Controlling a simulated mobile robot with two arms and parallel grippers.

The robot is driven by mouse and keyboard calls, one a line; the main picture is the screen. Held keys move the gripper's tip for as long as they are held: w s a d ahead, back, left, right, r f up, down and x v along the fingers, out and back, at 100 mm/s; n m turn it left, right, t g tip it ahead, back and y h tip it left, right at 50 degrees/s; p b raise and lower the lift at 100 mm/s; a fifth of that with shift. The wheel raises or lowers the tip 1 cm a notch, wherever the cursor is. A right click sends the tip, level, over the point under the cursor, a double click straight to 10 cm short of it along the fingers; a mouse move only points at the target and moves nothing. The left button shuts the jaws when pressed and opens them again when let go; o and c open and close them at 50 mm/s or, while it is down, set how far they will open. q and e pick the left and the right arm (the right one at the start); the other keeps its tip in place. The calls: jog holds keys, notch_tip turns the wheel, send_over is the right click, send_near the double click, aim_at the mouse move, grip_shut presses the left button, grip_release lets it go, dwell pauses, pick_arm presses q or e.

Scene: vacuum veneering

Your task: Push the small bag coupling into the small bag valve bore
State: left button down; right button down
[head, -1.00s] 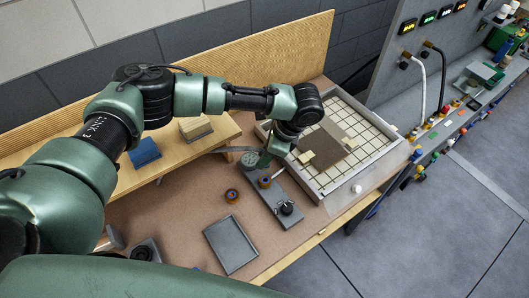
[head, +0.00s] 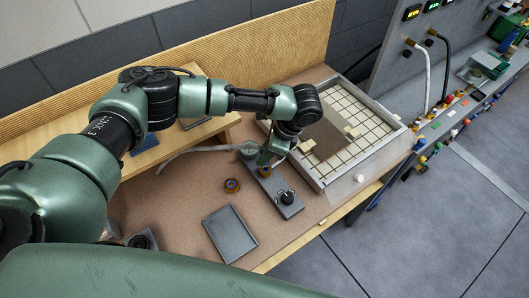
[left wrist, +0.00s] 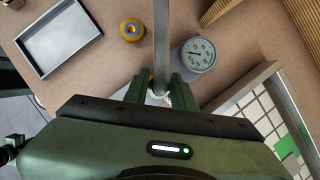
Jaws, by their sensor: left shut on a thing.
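My left gripper (head: 266,162) is shut on the small bag coupling, at the end of a pale grey hose (head: 205,149). In the left wrist view, the hose (left wrist: 162,40) runs down between the fingers (left wrist: 157,92), which hide most of the coupling. The gripper is low over a grey plate (head: 275,184). An orange and blue fitting (head: 265,171) on this plate is partly covered by the gripper. I cannot tell whether the coupling is in a bore. A similar orange and blue ring (head: 232,185) stands apart on the table; it also shows in the left wrist view (left wrist: 131,29).
A round gauge (left wrist: 198,54) is close beside the gripper. A black knob (head: 287,198) is on the plate's near end. The gridded, framed bed (head: 368,151) lies to the right. An empty grey tray (head: 230,233) lies in front; brown table surface around it is clear.

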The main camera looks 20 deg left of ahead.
pick_arm(q)
jog(key=shift+p, duration=0.35)
dwell(0.4)
jog(key=shift+p, duration=0.75)
dwell(0.8)
jog(key=shift+f+b, duration=0.6)
jog(key=shift+f, duration=0.8)
jog(key=c, duration=1.1)
grip_release()
jog(key=b+v, duration=0.2)
jog(key=v, duration=0.5)
jog(key=shift+d+r+b, duration=0.15)
jog(key=shift+r+b, duration=0.15)
jog(key=shift+r, duration=0.1)
jog(key=shift+s+f, duration=0.1)
jog(key=shift+s, duration=0.05)
